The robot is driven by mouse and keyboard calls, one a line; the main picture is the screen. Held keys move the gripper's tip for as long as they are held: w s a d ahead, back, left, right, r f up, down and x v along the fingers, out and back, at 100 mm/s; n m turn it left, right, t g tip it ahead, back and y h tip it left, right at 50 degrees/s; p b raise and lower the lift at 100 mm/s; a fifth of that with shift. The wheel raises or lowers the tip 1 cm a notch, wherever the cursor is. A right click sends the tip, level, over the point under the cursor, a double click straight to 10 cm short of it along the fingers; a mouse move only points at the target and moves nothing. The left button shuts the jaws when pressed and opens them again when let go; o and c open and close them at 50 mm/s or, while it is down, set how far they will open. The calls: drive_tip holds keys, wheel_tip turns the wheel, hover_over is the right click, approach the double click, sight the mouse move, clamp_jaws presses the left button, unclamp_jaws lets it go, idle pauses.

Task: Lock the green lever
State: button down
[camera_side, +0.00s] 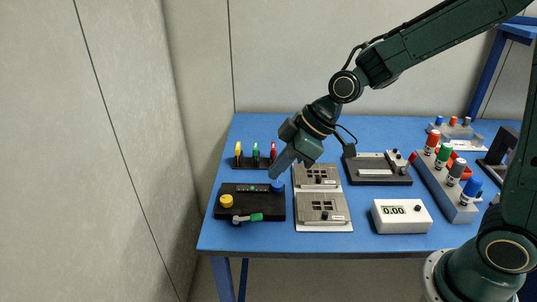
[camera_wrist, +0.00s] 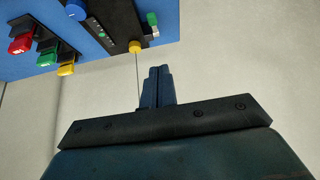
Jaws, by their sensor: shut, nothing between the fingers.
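The green lever (camera_side: 248,217) lies along the front edge of a black fixture (camera_side: 243,203), its green handle pointing right from its pivot in the side view. In the wrist view the green handle (camera_wrist: 152,19) shows at the top, beside the yellow knob (camera_wrist: 136,47). My gripper (camera_side: 273,176) is shut and empty, pointing down and left at the fixture's right back corner, by the blue knob (camera_side: 278,186). Its closed fingers (camera_wrist: 160,72) are apart from the lever. I cannot tell how high the tips are above the blue knob.
Yellow, green and red clips (camera_side: 255,155) stand upright on a rack behind the fixture. Two grey square fixtures (camera_side: 320,210) sit close on its right. A white meter (camera_side: 402,216) is further right. The blue table's front left (camera_side: 225,240) is clear.

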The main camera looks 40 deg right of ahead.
drive_tip(key=shift+d+r, duration=0.2)
drive_tip(key=shift+r, duration=0.3)
drive_tip(key=shift+f, duration=0.1)
hover_over(252, 216)
drive_tip(key=f, duration=0.5)
drive_tip(key=s+f, duration=0.1)
drive_tip(key=f, duration=0.2)
drive_tip(key=shift+d+f, duration=0.1)
drive_tip(key=shift+d, duration=0.25)
drive_tip(key=f, duration=0.2)
drive_tip(key=shift+s+d+f, duration=0.1)
drive_tip(key=shift+d+f, duration=0.1)
drive_tip(key=shift+f, duration=0.2)
drive_tip(key=shift+s+d+f, duration=0.1)
drive_tip(key=shift+f, duration=0.55)
drive_tip(key=shift+f, duration=0.1)
